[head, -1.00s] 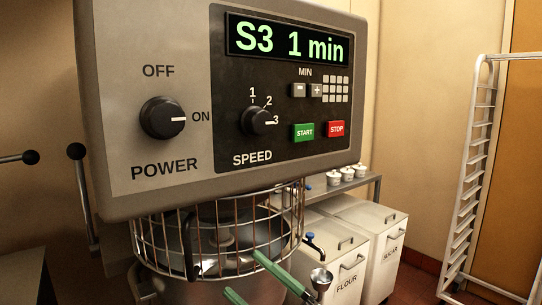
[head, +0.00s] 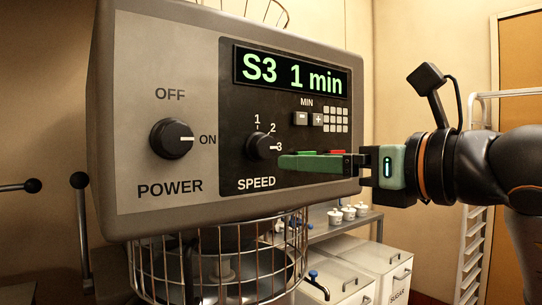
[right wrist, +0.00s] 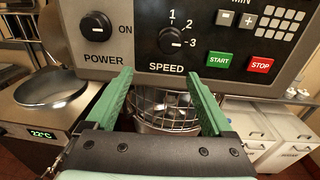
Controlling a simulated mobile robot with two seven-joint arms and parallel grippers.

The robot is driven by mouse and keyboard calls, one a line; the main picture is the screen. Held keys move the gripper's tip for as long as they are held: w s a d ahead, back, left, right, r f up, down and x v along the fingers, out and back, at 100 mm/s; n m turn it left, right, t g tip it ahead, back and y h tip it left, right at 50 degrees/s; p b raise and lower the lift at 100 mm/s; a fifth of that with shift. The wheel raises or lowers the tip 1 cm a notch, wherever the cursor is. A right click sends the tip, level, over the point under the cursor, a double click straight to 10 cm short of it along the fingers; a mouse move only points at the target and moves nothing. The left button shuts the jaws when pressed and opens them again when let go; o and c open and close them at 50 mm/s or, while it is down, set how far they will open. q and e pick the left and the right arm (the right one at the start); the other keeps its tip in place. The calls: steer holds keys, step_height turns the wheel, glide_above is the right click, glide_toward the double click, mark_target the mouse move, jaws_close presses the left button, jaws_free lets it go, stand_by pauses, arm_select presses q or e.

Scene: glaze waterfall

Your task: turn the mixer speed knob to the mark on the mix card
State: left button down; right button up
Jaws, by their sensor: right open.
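The black speed knob (head: 262,146) sits on the dark panel of the mixer head, its white pointer at mark 3. The display (head: 291,72) reads "S3 1 min". My right gripper (head: 281,162) comes in from the right, its green fingers in front of the panel and their tips just below and right of the knob. In the right wrist view the gripper (right wrist: 159,78) is open and empty, and the knob (right wrist: 171,40) lies beyond and above the gap between the fingertips. The mix card and my left gripper are not in view.
The power knob (head: 172,139) points to ON, left of the speed panel. The right fingers partly cover the green START (right wrist: 219,59) and red STOP (right wrist: 260,65) buttons in the head view. A wire bowl guard (head: 220,262) hangs below. White bins (head: 360,262) stand at lower right.

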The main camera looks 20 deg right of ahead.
steer(key=d+r, duration=0.1)
steer(key=p, duration=0.2)
glide_toward(268, 149)
steer(key=x, duration=0.3)
steer(key=shift+m+t+h, duration=0.3)
steer(key=shift+t, duration=0.1)
steer(key=x, duration=0.2)
steer(key=p+x, duration=0.1)
steer(key=x, duration=0.1)
steer(key=shift+w+a+f, duration=0.1)
steer(key=shift+w+a, duration=0.1)
steer(key=shift+a, duration=0.1)
steer(key=shift+x, duration=0.85)
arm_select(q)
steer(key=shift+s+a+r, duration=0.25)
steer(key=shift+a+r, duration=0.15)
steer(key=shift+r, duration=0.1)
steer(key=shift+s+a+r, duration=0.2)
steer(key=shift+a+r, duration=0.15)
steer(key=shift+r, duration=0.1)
arm_select(e)
steer(key=shift+f, duration=0.1)
steer(key=c, duration=0.3)
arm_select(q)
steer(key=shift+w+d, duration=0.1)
arm_select(e)
steer(key=c, duration=1)
